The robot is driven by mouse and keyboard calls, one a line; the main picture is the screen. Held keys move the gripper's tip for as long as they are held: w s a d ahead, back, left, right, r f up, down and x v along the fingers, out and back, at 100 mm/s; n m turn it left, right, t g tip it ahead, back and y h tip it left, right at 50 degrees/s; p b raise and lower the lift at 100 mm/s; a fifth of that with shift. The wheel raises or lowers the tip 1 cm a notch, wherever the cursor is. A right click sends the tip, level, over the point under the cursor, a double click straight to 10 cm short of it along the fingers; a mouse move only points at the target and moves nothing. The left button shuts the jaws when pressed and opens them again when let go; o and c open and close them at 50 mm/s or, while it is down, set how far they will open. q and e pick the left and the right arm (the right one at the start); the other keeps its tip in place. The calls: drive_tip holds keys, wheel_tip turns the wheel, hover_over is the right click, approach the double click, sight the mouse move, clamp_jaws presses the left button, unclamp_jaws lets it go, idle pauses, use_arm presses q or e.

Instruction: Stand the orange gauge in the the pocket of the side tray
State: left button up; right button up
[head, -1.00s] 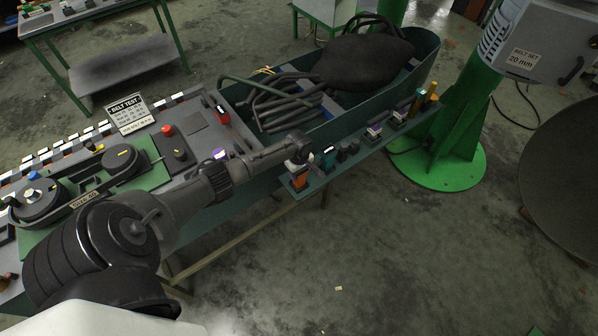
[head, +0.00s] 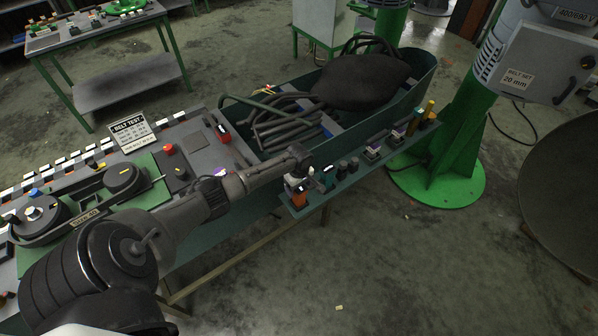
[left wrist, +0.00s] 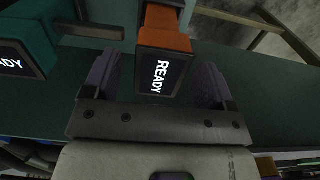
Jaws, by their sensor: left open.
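The orange gauge (head: 299,199) is at the near left end of the narrow green side tray (head: 349,180). In the left wrist view the orange gauge (left wrist: 164,42) shows an orange body and a black face reading READY. My left gripper (head: 296,185) is over it, and in the left wrist view its purple-grey fingers (left wrist: 155,80) are open, one on each side of the gauge with visible gaps. My right gripper is not in view.
Dark round pieces (head: 343,169) and several other gauges line the tray. A green trough (head: 425,75) holding dark hoses and a belt test bench (head: 203,142) adjoin it.

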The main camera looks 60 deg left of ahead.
use_arm(q)
wheel_tip(320, 180, up, 11)
drive_tip(key=p, duration=0.1)
idle(0.3)
drive_tip(key=shift+f, duration=0.15)
idle(0.4)
